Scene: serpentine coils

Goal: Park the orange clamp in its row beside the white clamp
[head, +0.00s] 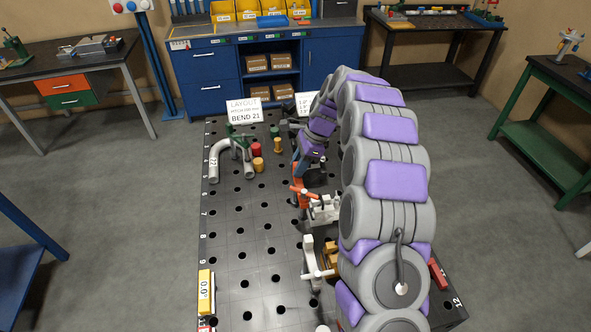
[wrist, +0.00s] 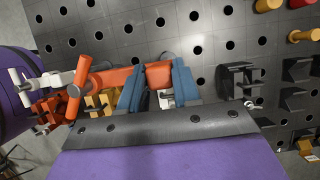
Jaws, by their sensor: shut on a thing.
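My gripper (wrist: 157,88), with two blue fingers, is shut on the orange clamp (wrist: 120,77). The clamp's bar runs left from the fingers to an upright orange handle. In the head view the orange clamp (head: 297,193) shows left of my arm, above the perforated table. A white clamp (head: 323,211) is close to its lower right, partly overlapping in view. Another white-handled clamp (head: 310,262) stands nearer. In the wrist view a white handle (wrist: 38,80) shows at left. I cannot tell whether the orange clamp touches the table; its lower part is hidden.
A grey bent tube (head: 217,158), a red cylinder (head: 256,149) and a yellow cylinder (head: 258,164) stand farther back. A yellow level-like block (head: 205,282) is at the left edge. Dark blocks (wrist: 238,80) stand right of my gripper.

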